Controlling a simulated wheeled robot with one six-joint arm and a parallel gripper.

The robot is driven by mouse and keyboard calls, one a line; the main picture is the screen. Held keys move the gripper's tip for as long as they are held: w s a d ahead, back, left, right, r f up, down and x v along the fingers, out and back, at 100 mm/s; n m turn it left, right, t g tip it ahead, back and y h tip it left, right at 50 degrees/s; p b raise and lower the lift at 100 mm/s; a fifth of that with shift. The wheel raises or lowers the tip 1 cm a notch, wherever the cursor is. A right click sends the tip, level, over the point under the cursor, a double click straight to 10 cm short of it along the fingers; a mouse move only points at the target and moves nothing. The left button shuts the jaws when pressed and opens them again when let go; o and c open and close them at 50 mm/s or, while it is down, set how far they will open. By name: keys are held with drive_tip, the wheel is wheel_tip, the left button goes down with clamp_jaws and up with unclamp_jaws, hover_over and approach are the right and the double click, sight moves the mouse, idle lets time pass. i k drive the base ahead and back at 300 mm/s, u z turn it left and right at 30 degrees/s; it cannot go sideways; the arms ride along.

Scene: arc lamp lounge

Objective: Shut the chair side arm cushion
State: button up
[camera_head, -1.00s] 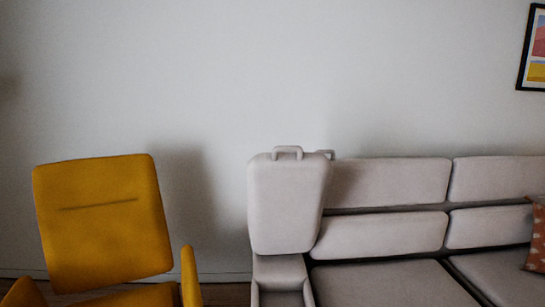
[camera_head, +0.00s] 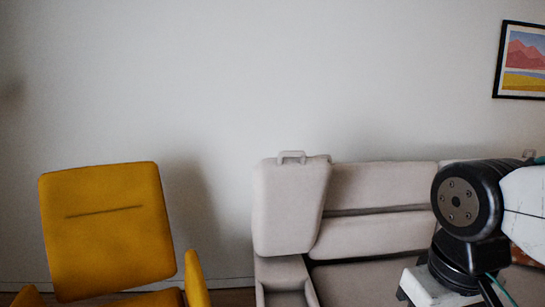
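The arm cushion (camera_head: 290,205) is a pale grey padded lid with a small handle (camera_head: 291,156) on its top edge. It stands raised, nearly upright, at the left end of the grey sofa. Below it is an open compartment (camera_head: 284,272) in the sofa's arm, its lower part cut off by the frame. My arm (camera_head: 465,215) shows at the right, in front of the sofa and apart from the cushion. My gripper is out of view.
A yellow armchair (camera_head: 107,225) stands left of the sofa, with a gap between them. The sofa's backrest (camera_head: 375,195) and seat (camera_head: 345,282) extend right, partly hidden by my arm. A framed picture (camera_head: 522,82) hangs on the pale wall (camera_head: 250,75).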

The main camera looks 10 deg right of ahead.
sight(288, 196)
drive_tip(key=i, duration=0.9)
